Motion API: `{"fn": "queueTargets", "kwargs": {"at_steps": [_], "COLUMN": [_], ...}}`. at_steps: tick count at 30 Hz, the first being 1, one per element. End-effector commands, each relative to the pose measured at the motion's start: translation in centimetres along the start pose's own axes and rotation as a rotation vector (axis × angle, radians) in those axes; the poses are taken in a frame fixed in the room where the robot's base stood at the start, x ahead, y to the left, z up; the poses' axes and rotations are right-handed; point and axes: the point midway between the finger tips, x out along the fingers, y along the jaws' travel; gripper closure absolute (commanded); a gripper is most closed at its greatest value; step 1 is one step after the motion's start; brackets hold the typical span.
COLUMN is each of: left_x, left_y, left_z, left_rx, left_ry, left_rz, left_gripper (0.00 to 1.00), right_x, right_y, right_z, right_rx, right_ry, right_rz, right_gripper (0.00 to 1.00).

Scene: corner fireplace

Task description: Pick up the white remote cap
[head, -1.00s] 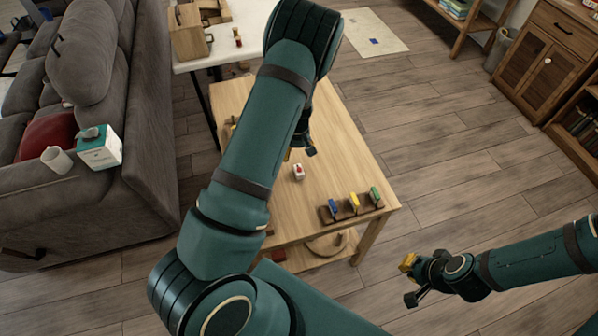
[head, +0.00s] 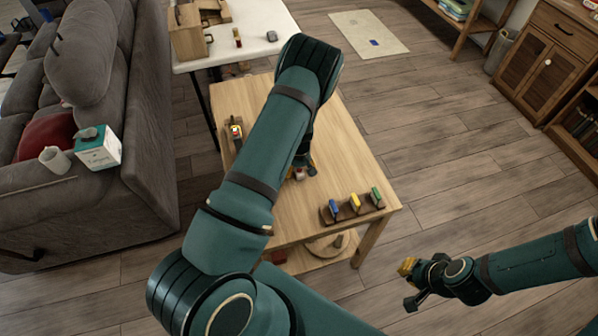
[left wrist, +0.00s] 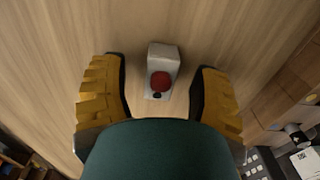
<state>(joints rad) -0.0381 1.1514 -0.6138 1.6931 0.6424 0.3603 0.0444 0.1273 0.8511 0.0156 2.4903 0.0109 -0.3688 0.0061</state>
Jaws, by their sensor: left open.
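The white remote cap (left wrist: 163,58) is a small white block with a red round button and a dark spot on it. It lies on the wooden table between the two yellow fingers of my left gripper (left wrist: 160,85), apart from both. In the head view the cap (head: 299,175) is partly hidden by my left gripper (head: 304,169), which is low over the table. My left gripper is open and empty. My right gripper (head: 408,285) hangs out to the right of the table, its fingers apart and nothing between them.
A brown rack (head: 351,209) with blue, yellow and green pieces stands at the table's near right edge. A dark item with a coloured top (head: 236,132) sits at the left edge. A white table (head: 265,25) stands behind, a grey sofa (head: 150,130) at left.

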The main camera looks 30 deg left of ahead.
Motion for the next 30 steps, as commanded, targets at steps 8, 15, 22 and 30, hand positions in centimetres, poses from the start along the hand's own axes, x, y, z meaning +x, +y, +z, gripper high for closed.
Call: {"fn": "queueTargets", "kwargs": {"at_steps": [8,15,22,30], "left_x": [0.0,0.0,-1.3,-6.5], "left_y": [0.0,0.0,0.1,0.1], "left_z": [0.0,0.0,-0.1,0.0], "left_rx": [0.001,0.001,0.002,0.002], "left_ry": [0.000,0.000,0.002,0.003], "left_rz": [0.000,0.000,0.001,0.002], "left_gripper": [0.98,0.98,0.99,0.99], "right_x": [0.0,0.0,-0.2,-0.9], "right_y": [0.0,0.0,-0.1,-0.3], "right_z": [0.0,0.0,-0.1,-0.4], "right_rx": [0.000,0.000,0.001,0.003], "right_ry": [0.000,0.001,0.002,0.009], "right_rz": [0.000,0.000,0.000,0.001], "right_gripper": [1.00,1.00,1.00,1.00]}}
